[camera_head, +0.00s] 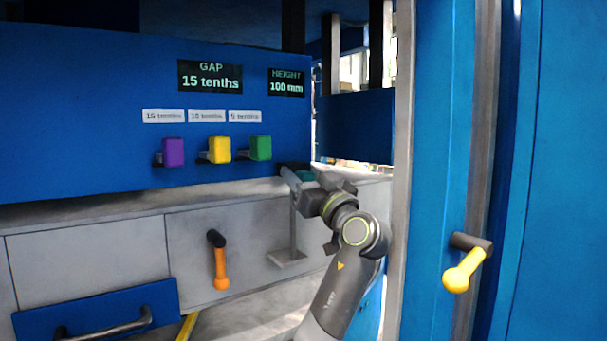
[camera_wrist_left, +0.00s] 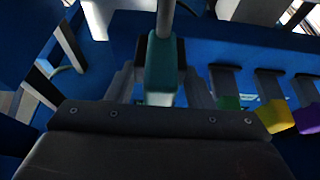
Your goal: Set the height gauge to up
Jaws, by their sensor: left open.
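A small teal handle (camera_head: 305,176) shows at the far right end of the blue machine front, partly hidden by my left gripper (camera_head: 306,192). The wrist view shows the teal block (camera_wrist_left: 163,72) on a pale rod, between the two fingers of my left gripper (camera_wrist_left: 164,85). The gripper is open around the block; I cannot tell whether either finger touches it. The height display (camera_head: 286,87) reads what looks like 100 mm. A thin grey post (camera_head: 292,230) with a flat foot stands below the gripper. My right gripper is not in view.
Purple (camera_head: 173,152), yellow (camera_head: 219,150) and green (camera_head: 261,148) blocks sit left of the gripper, under a gap display (camera_head: 210,77) reading 15 tenths. An orange handle (camera_head: 221,268) hangs on the grey front. A blue column with a yellow lever (camera_head: 463,272) stands right.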

